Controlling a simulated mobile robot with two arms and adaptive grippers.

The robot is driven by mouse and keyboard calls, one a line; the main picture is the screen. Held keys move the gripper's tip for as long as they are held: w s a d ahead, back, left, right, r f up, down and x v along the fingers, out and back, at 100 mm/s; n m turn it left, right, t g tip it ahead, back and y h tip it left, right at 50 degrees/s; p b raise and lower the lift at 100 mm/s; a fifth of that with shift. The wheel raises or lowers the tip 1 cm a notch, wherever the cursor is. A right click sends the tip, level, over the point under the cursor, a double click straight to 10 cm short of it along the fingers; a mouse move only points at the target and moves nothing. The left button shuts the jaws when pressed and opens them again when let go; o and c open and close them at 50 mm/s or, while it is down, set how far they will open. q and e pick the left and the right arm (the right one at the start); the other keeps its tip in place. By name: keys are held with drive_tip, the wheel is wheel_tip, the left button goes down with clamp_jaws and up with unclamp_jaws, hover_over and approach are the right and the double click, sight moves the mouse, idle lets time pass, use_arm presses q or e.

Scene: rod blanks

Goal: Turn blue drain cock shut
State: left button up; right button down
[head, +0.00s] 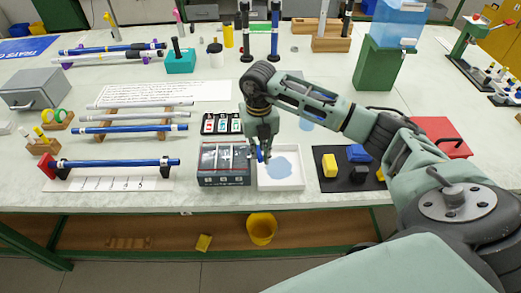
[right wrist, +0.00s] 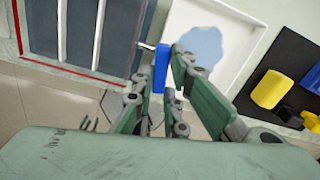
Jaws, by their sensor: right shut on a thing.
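The blue drain cock (right wrist: 161,66) is a small blue lever on a short pale metal stem at the right side of a dark grey box (head: 223,181). In the right wrist view the lever stands roughly upright in the picture, across the stem. My right gripper (right wrist: 160,76) has its fingers on either side of the lever and is shut on it. In the head view the right gripper (head: 263,150) points down between the box and a white tray (head: 292,187), and hides most of the cock. My left gripper is not in view.
A light blue puddle (head: 281,167) lies in the white tray. Right of the tray, a black mat (head: 334,184) carries yellow, blue and black pieces. Bottle-like items in a dark holder (head: 222,123) stand behind the box. A yellow bucket (head: 262,229) is below the bench's front edge.

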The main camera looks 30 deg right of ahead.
drive_tip(key=shift+w+a+r+m, duration=0.1)
drive_tip(key=shift+w+r+m, duration=0.05)
drive_tip(key=shift+m, duration=0.95)
drive_tip(key=c, duration=1.8)
unclamp_jaws()
drive_tip(key=shift+o, duration=0.2)
